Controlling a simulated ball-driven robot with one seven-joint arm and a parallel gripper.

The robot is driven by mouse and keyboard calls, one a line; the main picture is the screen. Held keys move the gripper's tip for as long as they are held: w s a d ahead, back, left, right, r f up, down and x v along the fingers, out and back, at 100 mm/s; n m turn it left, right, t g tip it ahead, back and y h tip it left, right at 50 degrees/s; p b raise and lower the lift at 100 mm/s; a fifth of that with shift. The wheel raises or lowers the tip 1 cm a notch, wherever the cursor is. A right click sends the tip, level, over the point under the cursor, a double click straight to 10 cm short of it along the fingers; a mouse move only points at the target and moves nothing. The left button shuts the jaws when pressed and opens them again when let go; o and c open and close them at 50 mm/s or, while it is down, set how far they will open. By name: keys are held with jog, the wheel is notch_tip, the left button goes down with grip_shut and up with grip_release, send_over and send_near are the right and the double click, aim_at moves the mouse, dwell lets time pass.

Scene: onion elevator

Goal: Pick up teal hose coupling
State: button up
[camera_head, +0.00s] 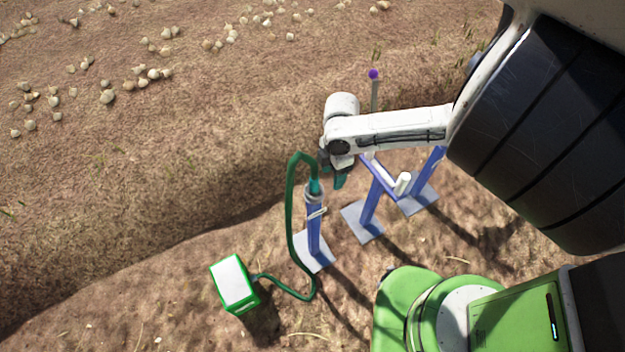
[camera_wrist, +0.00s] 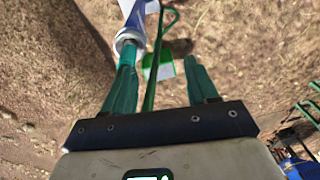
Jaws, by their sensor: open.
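The teal hose coupling (camera_head: 315,187) sits upright at the top of a blue post, in a pale ring holder (camera_head: 313,198). A green hose (camera_head: 291,205) arches from its top. My gripper (camera_head: 339,181) hangs just right of the coupling, apart from it and empty. In the wrist view my gripper (camera_wrist: 163,72) shows two teal fingers spread wide. The ring holder (camera_wrist: 129,38) lies beyond the left finger there. The coupling is hard to tell from that finger, which partly hides it. The green hose (camera_wrist: 152,60) runs between the fingers in that view.
A green box with a white top (camera_head: 234,283) stands on the soil at the hose's other end. More blue stands (camera_head: 371,205) with white plates are close on the right. A purple-tipped pole (camera_head: 374,90) rises behind my arm. Onions lie in rows farther back.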

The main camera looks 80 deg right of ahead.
aim_at(314, 169)
jog(key=w+d+r+n, duration=0.1)
jog(key=w+d+r, duration=0.2)
jog(key=w+d, duration=0.15)
jog(key=shift+t, duration=0.4)
jog(key=f, duration=0.4)
jog(key=shift+w+a+p, duration=0.25)
jog(key=shift+a+p, duration=0.05)
jog(key=shift+a, duration=0.1)
jog(key=shift+w+a+f+p, duration=0.15)
jog(key=shift+f, duration=0.85)
jog(key=shift+w+a+f+p, duration=0.1)
jog(key=shift+a+f+p, duration=0.05)
jog(key=shift+f, duration=0.8)
jog(key=shift+w+a+f+p, duration=0.15)
jog(key=shift+f, duration=0.85)
grip_shut()
